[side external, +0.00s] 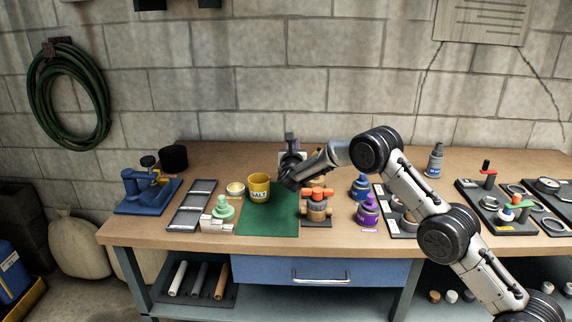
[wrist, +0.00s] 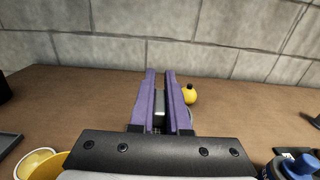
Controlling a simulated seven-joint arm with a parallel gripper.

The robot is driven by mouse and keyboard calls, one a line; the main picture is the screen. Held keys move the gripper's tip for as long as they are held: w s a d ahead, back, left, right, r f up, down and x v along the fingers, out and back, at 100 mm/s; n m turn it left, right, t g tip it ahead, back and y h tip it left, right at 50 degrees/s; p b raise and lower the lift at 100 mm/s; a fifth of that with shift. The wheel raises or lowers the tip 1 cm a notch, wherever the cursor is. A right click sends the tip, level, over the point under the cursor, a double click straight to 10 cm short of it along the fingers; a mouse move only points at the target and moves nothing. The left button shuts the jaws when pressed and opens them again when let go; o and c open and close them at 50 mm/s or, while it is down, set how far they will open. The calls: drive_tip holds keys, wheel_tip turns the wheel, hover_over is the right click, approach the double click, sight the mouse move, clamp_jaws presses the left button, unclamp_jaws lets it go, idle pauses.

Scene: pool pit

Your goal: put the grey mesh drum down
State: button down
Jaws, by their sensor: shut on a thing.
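My gripper (wrist: 160,105) shows in the wrist view with its two purple fingers close together, shut on a grey thing (wrist: 159,96) that I take to be the grey mesh drum. Only a narrow strip of it shows between the fingers, and its mesh cannot be made out. In the side external view my gripper (side external: 290,142) is over the back half of the workbench (side external: 240,153), behind the green mat (side external: 265,222). Whether the drum touches the bench is hard to tell.
A yellow SALT pot (side external: 259,189) stands on the mat's back left. An orange-handled valve (side external: 317,205) is to the right, with purple and blue bottles (side external: 367,210) beyond. A yellow thing (wrist: 190,93) with a black knob stands just right of the fingers.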

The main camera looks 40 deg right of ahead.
drive_tip(key=shift+w+d+f, duration=0.25)
drive_tip(key=shift+w+f, duration=0.6)
drive_tip(key=shift+f, duration=0.65)
drive_tip(key=shift+w+d+f, duration=0.2)
drive_tip(key=shift+w+f, duration=0.65)
drive_tip(key=shift+f, duration=0.7)
drive_tip(key=shift+w+d+f, duration=0.25)
drive_tip(key=shift+w+f, duration=0.6)
drive_tip(key=shift+f, duration=0.65)
drive_tip(key=shift+f, duration=0.4)
drive_tip(key=shift+f, duration=0.25)
drive_tip(key=c, duration=0.9)
unclamp_jaws()
